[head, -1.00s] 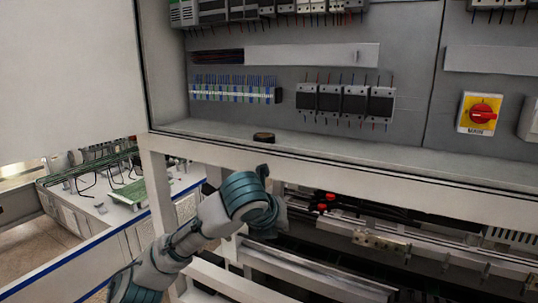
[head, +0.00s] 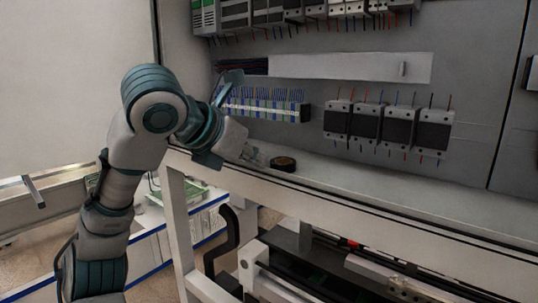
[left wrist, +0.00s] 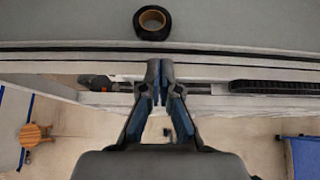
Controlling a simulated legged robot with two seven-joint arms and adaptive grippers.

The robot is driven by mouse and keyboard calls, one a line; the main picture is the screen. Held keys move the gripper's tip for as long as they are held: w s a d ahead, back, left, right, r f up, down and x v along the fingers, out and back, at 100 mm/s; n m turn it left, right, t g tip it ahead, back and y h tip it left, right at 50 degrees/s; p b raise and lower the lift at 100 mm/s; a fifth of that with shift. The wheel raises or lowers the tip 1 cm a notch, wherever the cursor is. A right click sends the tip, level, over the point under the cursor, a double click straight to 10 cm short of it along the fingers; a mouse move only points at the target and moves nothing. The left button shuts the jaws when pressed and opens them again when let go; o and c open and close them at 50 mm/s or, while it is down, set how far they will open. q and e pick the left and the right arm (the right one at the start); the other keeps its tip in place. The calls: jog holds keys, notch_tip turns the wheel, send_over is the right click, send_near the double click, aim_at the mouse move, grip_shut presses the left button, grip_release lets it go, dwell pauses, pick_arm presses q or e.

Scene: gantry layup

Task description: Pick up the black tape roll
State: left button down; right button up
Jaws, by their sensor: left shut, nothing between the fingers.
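The black tape roll (head: 283,164) lies flat on the ledge at the bottom of the electrical cabinet. In the left wrist view the tape roll (left wrist: 152,22) shows as a black ring with a tan core, near the top edge. My left gripper (head: 258,158) is just left of the roll in the head view, at about ledge height. In the left wrist view the left gripper (left wrist: 160,68) has its fingertips together with nothing between them, below the roll and apart from it. My right gripper is in neither view.
The cabinet ledge (head: 370,188) is clear to the right of the roll. Terminal blocks (head: 262,104) and several black-and-grey contactors (head: 388,126) are mounted on the back panel above it. A wooden stool (left wrist: 34,135) stands on the floor far below.

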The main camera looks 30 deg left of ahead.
aim_at(288, 171)
pick_arm(q)
jog(key=w, duration=0.3)
jog(key=w+p, duration=0.1)
jog(key=w, duration=0.3)
jog(key=w+f+p, duration=0.1)
jog(key=w, duration=0.3)
jog(key=shift+w+a, duration=0.1)
jog(key=shift+a, duration=0.25)
jog(key=shift+s+d+f, duration=0.25)
jog(key=shift+d+f, duration=0.15)
jog(key=shift+d, duration=0.25)
jog(key=shift+s+d, duration=0.2)
jog(key=shift+s, duration=0.1)
jog(key=shift+s+d+f, duration=0.1)
jog(key=shift+f, duration=0.05)
